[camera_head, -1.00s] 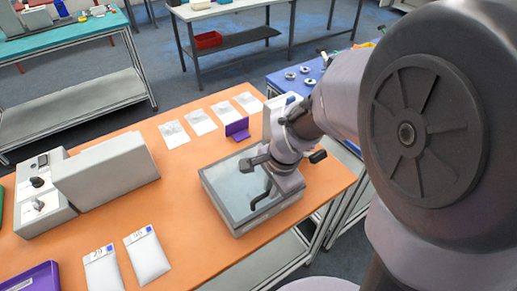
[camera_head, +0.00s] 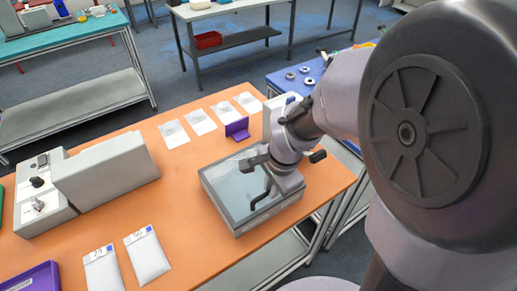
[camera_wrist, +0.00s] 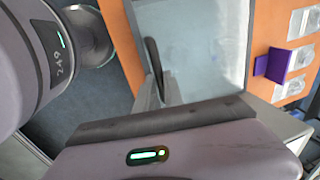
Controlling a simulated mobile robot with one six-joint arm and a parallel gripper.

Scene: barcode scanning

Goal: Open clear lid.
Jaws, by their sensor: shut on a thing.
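The clear lid (camera_head: 232,182) is a pale, see-through panel on top of a grey box-shaped device (camera_head: 240,226) on the orange table. It lies flat and looks closed. In the wrist view the lid (camera_wrist: 200,50) fills the upper middle, with one dark finger of my gripper (camera_wrist: 155,68) across its edge. In the head view my gripper (camera_head: 262,180) is at the lid's right part, with its fingers low over the device. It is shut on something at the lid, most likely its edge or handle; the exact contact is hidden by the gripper.
A purple holder (camera_head: 237,130) stands just behind the device, with several white bags (camera_head: 202,122) beyond it. A grey machine (camera_head: 105,175) stands at the left. Two labelled packets (camera_head: 147,258) and a purple tray (camera_head: 38,278) lie at the front left. The table between is clear.

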